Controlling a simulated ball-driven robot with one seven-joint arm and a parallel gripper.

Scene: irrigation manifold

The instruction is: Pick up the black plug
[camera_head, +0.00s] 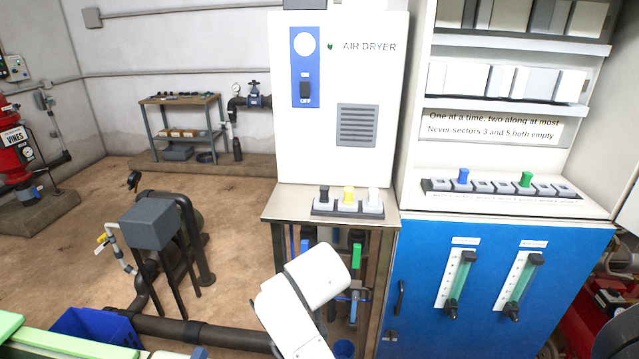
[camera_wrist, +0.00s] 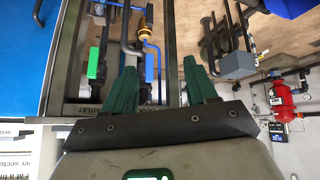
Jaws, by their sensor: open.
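The black plug (camera_head: 324,195) stands upright at the left end of a small grey rack (camera_head: 322,210) in the head view. The rack sits on a steel stand in front of the air dryer. A yellow plug (camera_head: 348,195) and a white plug (camera_head: 373,197) stand to its right in the same rack. My gripper (camera_wrist: 160,72) shows in the wrist view with its two green fingers apart and nothing between them. It is out of sight in the head view. I cannot make out the black plug in the wrist view.
The white air dryer cabinet (camera_head: 337,135) rises right behind the rack. A blue cabinet (camera_head: 440,275) stands to the right, with a strip of sockets (camera_head: 481,187) holding a blue plug (camera_head: 463,176) and a green plug (camera_head: 526,179). Pipes and valves (camera_head: 355,295) lie below the steel stand (camera_head: 285,208).

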